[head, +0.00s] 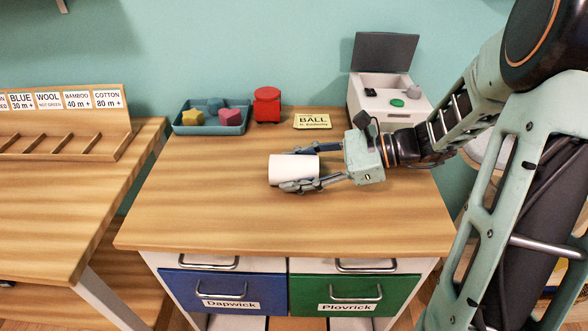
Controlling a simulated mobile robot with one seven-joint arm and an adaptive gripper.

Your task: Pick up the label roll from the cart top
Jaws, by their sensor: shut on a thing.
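The label roll (283,170) is a white cylinder lying on its side at the middle of the wooden cart top (250,225). My gripper (302,169) reaches in from the right, with one finger along the far side of the roll and the other along its near side. It is shut on the roll. I cannot tell whether the roll touches the cart top or is slightly above it.
Along the back of the cart stand a blue tray (188,128) with colored pieces, a red container (267,104), a "BALL" card (312,122) and an open white box (372,98). A wooden table (50,210) with a slotted rack (70,142) is at left. The cart's front is clear.

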